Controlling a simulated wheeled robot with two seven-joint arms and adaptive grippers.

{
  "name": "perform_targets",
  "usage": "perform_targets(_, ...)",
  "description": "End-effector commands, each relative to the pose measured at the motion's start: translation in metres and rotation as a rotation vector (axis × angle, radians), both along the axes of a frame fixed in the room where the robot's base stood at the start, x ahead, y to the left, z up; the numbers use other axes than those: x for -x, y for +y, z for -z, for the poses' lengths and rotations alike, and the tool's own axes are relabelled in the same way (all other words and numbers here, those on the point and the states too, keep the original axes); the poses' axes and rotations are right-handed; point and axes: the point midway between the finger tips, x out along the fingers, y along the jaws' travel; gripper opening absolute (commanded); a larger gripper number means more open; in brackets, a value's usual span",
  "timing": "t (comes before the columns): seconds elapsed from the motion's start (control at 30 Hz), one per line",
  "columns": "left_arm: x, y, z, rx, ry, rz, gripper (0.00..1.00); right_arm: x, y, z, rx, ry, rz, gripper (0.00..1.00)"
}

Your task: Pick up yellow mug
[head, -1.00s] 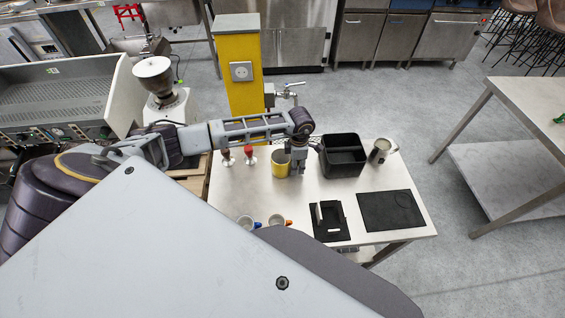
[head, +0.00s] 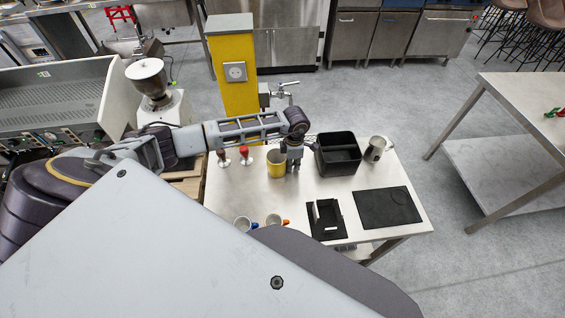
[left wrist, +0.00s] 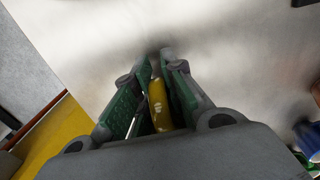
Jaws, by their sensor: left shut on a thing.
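The yellow mug (head: 275,165) stands upright on the metal-topped table (head: 240,190), near its back edge. My left gripper (head: 293,168) points down at the mug's right side in the head view. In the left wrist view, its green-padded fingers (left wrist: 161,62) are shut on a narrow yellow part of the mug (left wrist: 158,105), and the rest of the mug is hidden. I cannot tell whether the mug is lifted. My right gripper is not in view.
A black bin (head: 337,153) stands close right of my left gripper, with a metal pitcher (head: 375,148) beyond it. Two small cups (head: 272,220), a black stand (head: 327,218) and a dark mat (head: 388,207) are nearer.

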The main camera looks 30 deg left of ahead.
Motion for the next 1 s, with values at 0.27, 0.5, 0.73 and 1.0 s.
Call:
perform_targets(0.27,-0.001,0.001,-0.009,0.000,-0.002,-0.001,0.00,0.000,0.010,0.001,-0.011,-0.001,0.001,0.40)
perform_targets(0.5,-0.001,0.001,-0.036,0.000,-0.004,0.000,0.00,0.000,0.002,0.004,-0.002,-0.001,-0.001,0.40)
perform_targets(0.73,-0.001,0.000,-0.071,0.000,-0.004,0.000,0.00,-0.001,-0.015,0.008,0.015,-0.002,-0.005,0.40)
perform_targets(1.0,-0.001,0.000,-0.097,0.000,-0.002,0.000,0.00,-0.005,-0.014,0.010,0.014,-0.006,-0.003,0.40)
